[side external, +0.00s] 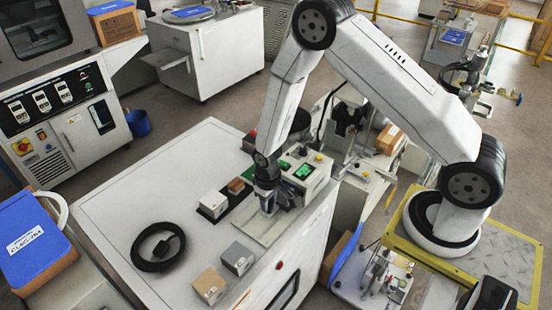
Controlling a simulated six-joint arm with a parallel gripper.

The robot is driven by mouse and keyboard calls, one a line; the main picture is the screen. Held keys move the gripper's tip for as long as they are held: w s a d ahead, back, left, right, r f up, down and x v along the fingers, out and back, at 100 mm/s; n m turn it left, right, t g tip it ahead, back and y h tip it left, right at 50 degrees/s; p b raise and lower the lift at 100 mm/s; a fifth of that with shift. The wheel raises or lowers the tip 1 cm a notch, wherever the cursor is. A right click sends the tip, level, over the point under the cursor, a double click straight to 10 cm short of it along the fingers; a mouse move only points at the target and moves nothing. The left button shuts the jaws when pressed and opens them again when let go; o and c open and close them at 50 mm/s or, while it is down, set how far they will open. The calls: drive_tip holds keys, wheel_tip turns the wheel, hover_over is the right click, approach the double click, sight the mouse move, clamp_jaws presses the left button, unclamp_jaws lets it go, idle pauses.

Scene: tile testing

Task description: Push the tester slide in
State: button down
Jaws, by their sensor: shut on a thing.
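The tester (317,186) is a pale box with a green-lit display and small coloured buttons, at the right of the white bench. A flat light-grey plate, which looks like the tester slide (247,229), lies out in front of it. My gripper (268,211) points down at the slide, close to the tester's front. It is shut on a small part there that looks to belong to the slide. The fingertips and the held part are small and partly hidden, so the exact grip is hard to see.
A black holder with a white block (212,204) and a brown block (236,186) stands left of my gripper. A grey cube (238,258), a tan cube (210,287) and a black cable coil (158,247) lie nearer the front. The bench's left side (130,200) is clear.

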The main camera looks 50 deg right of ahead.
drive_tip(key=shift+d, duration=2.75)
drive_tip(key=shift+c, duration=2)
unclamp_jaws()
drive_tip(key=shift+r, duration=0.15)
drive_tip(key=shift+r, duration=2.95)
drive_tip(key=shift+r, duration=0.1)
